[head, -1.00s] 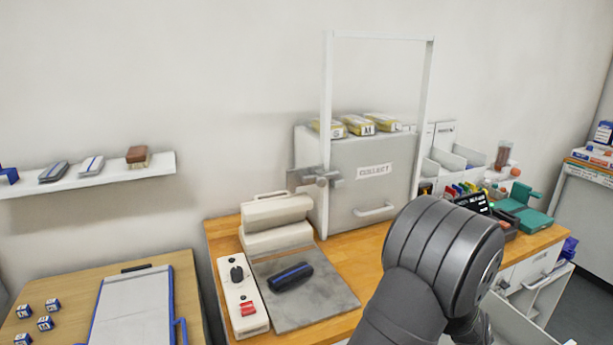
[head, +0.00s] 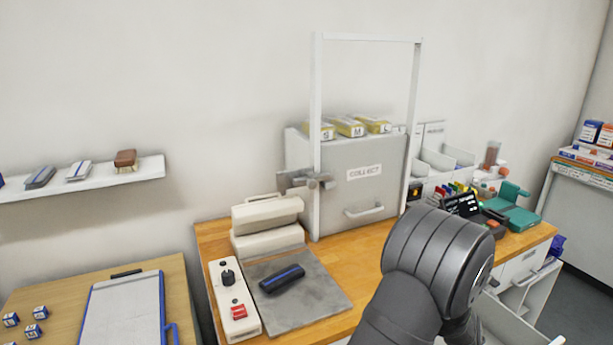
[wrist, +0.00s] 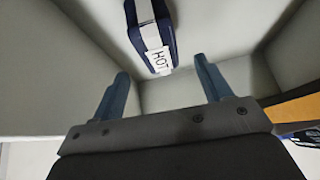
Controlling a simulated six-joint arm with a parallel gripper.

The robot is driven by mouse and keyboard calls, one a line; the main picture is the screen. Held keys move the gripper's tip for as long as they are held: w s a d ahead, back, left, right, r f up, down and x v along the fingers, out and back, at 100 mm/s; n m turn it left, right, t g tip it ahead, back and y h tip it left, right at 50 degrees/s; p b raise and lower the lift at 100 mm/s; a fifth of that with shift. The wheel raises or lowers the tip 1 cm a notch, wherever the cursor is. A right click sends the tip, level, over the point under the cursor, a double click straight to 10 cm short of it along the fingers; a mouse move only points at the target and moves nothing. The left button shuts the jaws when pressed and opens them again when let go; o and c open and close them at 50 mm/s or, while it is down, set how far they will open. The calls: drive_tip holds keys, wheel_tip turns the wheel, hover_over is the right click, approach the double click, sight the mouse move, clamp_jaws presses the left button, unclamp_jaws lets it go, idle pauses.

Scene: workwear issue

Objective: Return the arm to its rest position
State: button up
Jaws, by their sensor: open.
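My gripper (wrist: 161,66) is open in the wrist view, its two blue-grey fingers apart with nothing between them. A dark blue bundle (wrist: 134,12) with a white band and a tag reading "HOT" lies beyond the fingertips, inside a pale grey-walled box or drawer. The bundle is apart from the fingers in the picture; its far end is cut off. In the head view my dark arm fills the lower right, and my gripper is hidden or out of frame.
A grey cabinet marked "COLLECT" (head: 375,190) stands on the wooden bench (head: 345,261), with a white frame rising at it. A press (head: 268,213) with a dark blue-striped item (head: 282,279) is at left. White drawers (head: 523,265) stand near my arm at right.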

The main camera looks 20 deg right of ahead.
drive_tip(key=x, duration=0.4)
drive_tip(key=shift+a, duration=0.15)
wheel_tip(320, 180, up, 11)
drive_tip(key=w+d+r+t, duration=0.1)
drive_tip(key=w+d+r, duration=0.5)
drive_tip(key=w+r, duration=0.35)
drive_tip(key=w+d+r, duration=0.5)
drive_tip(key=w+r, duration=0.3)
drive_tip(key=w, duration=0.2)
drive_tip(key=w+f, duration=0.3)
drive_tip(key=w, duration=0.2)
drive_tip(key=shift+w, duration=0.2)
drive_tip(key=shift+a+f, duration=0.1)
drive_tip(key=shift+a, duration=0.05)
idle(0.6)
